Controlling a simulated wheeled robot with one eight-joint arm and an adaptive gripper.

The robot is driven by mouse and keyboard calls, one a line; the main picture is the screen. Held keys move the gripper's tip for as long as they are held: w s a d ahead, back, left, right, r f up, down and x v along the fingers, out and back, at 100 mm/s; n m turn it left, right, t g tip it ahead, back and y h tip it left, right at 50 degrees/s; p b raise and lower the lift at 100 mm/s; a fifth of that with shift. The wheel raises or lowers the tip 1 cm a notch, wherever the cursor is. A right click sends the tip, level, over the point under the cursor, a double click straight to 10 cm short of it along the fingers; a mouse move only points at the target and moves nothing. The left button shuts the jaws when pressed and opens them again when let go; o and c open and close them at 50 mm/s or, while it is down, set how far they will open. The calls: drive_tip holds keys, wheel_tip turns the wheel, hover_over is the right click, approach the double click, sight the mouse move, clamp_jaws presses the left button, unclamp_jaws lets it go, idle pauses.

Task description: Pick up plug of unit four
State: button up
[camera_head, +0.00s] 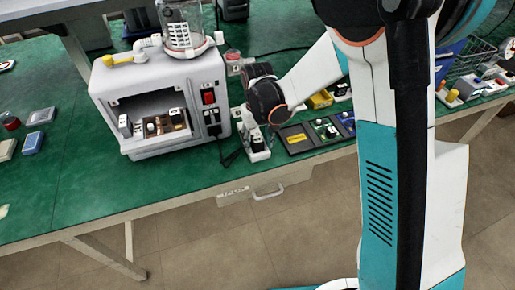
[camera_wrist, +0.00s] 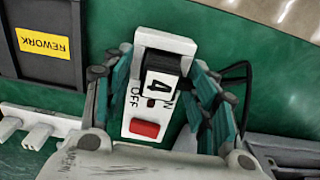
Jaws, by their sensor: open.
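A black plug with a white label marked 4 (camera_wrist: 158,82) sits on a white socket strip (camera_wrist: 168,42) in the wrist view. The strip carries a red switch (camera_wrist: 144,128) and ON/OFF lettering. My gripper (camera_wrist: 160,72) is open, with one teal-grey finger on each side of the plug. I cannot tell whether the fingers touch it. In the head view, my gripper (camera_head: 258,136) is low over the strip (camera_head: 259,154) at the front edge of the green bench, and the arm partly hides the plug.
A white canister pump unit (camera_head: 165,85) with a red switch stands just left of my gripper. Black trays (camera_head: 297,138) with small parts lie to the right. A REWORK bin (camera_wrist: 42,43) is near in the wrist view. A dark cable (camera_wrist: 235,70) loops beside the right finger.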

drive_tip(key=shift+f, duration=0.15)
drive_tip(key=shift+c, duration=0.5)
drive_tip(key=c, duration=1)
drive_tip(key=shift+c, duration=0.2)
